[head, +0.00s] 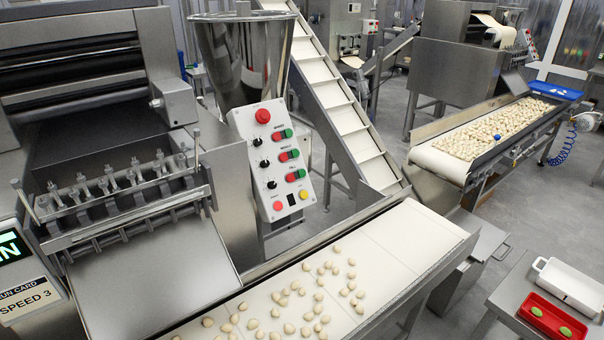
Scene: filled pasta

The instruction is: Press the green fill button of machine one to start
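The near machine (110,190) fills the left side of the head view, with a steel hopper (240,60) behind it. Its white control panel (250,143) faces me, tilted, near the middle. The panel has a large red knob at the top and three red-and-green button pairs, each beside a black knob. The lowest pair has a green button (302,173) on its right and a red half on its left. The labels are too small to read surely. Below are a small red button, a black switch and a yellow button. Neither gripper shows, and nothing covers the panel.
A white conveyor belt (400,235) carries several pasta pieces in front of the panel. An inclined conveyor (340,110) rises behind it. A card (28,299) at left reads "SPEED 3". A side table at lower right holds a red tray (545,322) and a white tray (568,284).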

